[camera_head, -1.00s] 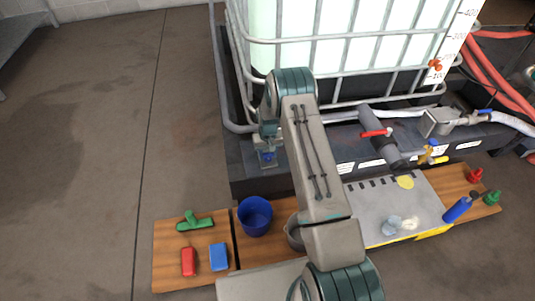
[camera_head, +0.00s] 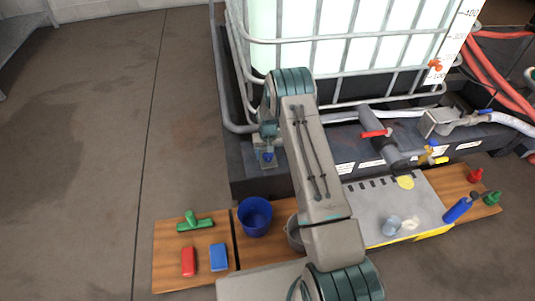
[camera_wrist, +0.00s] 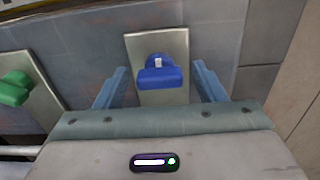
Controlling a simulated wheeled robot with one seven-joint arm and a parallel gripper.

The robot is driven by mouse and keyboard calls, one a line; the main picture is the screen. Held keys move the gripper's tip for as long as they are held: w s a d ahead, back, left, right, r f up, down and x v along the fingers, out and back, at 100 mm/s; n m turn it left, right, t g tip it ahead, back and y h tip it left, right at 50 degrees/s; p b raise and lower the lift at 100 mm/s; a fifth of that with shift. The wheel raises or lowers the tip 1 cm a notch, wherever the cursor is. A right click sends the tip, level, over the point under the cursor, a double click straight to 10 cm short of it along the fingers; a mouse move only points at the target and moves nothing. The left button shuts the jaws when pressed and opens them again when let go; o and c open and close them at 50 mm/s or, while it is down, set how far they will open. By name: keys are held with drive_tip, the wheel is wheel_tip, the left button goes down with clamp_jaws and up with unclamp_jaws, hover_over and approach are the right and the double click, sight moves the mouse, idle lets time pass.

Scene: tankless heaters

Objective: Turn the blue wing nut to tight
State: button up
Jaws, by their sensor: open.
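The blue wing nut (camera_wrist: 160,74) sits on a grey metal plate (camera_wrist: 173,42) fixed to the dark wall face in the wrist view. A small white mark shows on its upper middle, and its wide lower part lies level. My gripper (camera_wrist: 161,84) is open, with one blue-grey finger on each side of the wing nut and a visible gap to both. In the head view the blue wing nut (camera_head: 267,157) shows small below my gripper (camera_head: 268,140), low on the dark base of the tank. My arm hides part of that area.
A green wing nut (camera_wrist: 14,88) on its own plate is to the left in the wrist view. In the head view, a wooden bench holds a blue bucket (camera_head: 255,216), a red block (camera_head: 188,262), a blue block (camera_head: 218,257) and a green item (camera_head: 195,222). A caged tank (camera_head: 340,45) stands behind.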

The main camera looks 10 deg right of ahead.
wheel_tip(320, 180, up, 14)
drive_tip(key=p, duration=0.4)
drive_tip(key=shift+f, duration=0.1)
idle(0.3)
drive_tip(key=s+r+p, duration=0.5)
drive_tip(key=r, duration=0.8)
drive_tip(key=s+r+t+p, duration=0.1)
drive_tip(key=s+r+p, duration=0.35)
drive_tip(key=r, duration=0.85)
drive_tip(key=s+r+p, duration=0.4)
drive_tip(key=r+p, duration=0.2)
drive_tip(key=r, duration=0.6)
drive_tip(key=s+r+t+p, duration=0.1)
drive_tip(key=s+r+p, duration=1.3)
drive_tip(key=s+r, duration=0.6)
drive_tip(key=shift+s+a+r+t, duration=0.15)
drive_tip(key=shift+s+r+t, duration=0.25)
drive_tip(key=shift+s, duration=0.75)
